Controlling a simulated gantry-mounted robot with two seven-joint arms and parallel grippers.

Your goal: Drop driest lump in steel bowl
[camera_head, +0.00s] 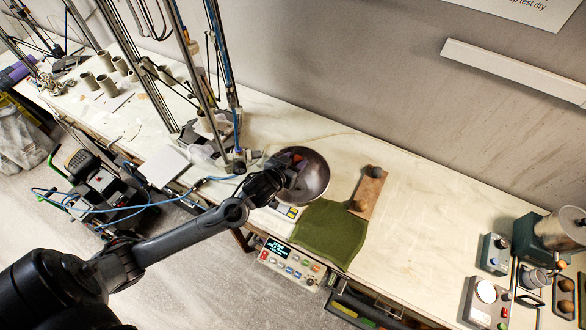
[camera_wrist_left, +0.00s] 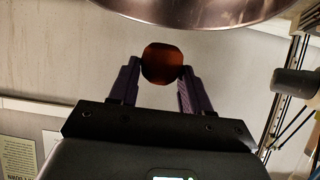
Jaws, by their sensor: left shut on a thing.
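The steel bowl (camera_head: 317,178) sits on the bench behind a small scale (camera_head: 287,210). Its curved rim (camera_wrist_left: 200,12) fills the top of the left wrist view. My left gripper (camera_head: 294,163) is over the left part of the bowl. In the left wrist view its purple fingers (camera_wrist_left: 161,78) are shut on a reddish-brown rounded lump (camera_wrist_left: 161,64). A dark lump (camera_head: 374,171) and a brown lump (camera_head: 360,204) rest on a wooden board (camera_head: 367,187) right of the bowl. My right gripper is not in view.
A green cloth (camera_head: 329,233) lies in front of the bowl, above a control panel (camera_head: 290,267). A tray with several brown lumps (camera_head: 565,285) stands at the far right near grey devices (camera_head: 487,300). Tall rods stand left of the bowl.

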